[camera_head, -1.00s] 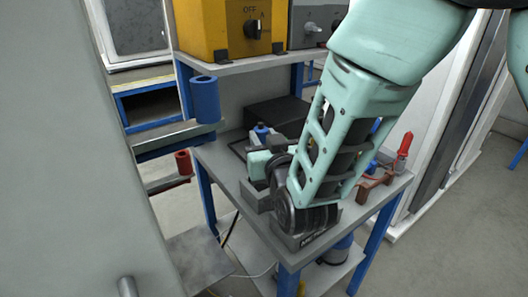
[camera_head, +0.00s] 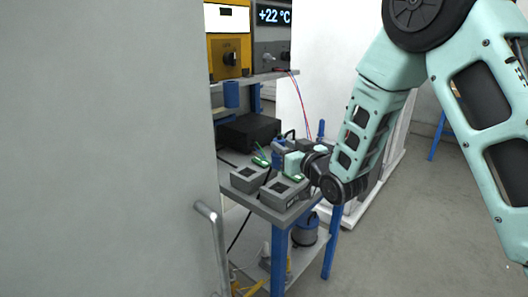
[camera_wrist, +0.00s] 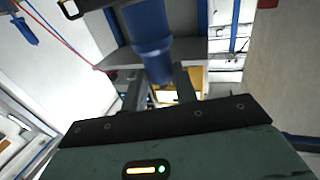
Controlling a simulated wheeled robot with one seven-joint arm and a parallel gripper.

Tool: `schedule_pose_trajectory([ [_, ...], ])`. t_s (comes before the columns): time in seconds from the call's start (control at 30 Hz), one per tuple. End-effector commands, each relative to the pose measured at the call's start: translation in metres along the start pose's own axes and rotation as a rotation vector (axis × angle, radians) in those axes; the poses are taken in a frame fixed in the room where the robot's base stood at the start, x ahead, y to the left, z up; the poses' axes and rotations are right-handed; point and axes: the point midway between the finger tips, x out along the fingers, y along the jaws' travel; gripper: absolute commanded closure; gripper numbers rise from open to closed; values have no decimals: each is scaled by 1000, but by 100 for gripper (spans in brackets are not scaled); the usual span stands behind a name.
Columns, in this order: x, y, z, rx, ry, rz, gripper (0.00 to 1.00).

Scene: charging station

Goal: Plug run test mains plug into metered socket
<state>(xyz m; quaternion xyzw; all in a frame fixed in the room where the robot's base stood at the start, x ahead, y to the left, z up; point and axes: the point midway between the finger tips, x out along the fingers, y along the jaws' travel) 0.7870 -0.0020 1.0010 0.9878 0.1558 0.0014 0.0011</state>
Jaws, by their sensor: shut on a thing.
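My gripper (camera_head: 281,160) is at the end of the arm, above the back part of the bench. In the wrist view its fingers (camera_wrist: 160,88) are shut on a blue cylindrical plug (camera_wrist: 149,35). A small blue part of the plug also shows beside the gripper in the head view (camera_head: 277,159). Two grey socket boxes with square openings stand on the bench: a left box (camera_head: 246,181) and a right box (camera_head: 280,196). Lettering on the right box's front is too small to read, so I cannot tell which is metered. The plug is apart from both openings.
A large grey panel with a handle (camera_head: 209,215) fills the left side. A black box (camera_head: 248,130) stands behind the sockets. A yellow unit (camera_head: 229,55) and a grey temperature display (camera_head: 272,40) are on the upper shelf. Red and blue wires hang at right.

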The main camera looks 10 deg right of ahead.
Motion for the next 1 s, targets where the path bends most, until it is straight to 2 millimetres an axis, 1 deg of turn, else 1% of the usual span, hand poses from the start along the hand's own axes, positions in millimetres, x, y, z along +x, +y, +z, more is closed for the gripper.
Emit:
schedule_pose_trajectory([
  [0.03,0,5,0,0,0,1,95],
  [0.13,-1,7,1,0,-1,-1,95],
  [0.67,-1,7,2,1,0,-1,95],
  [1.0,-1,6,33,1,-2,-1,95],
])
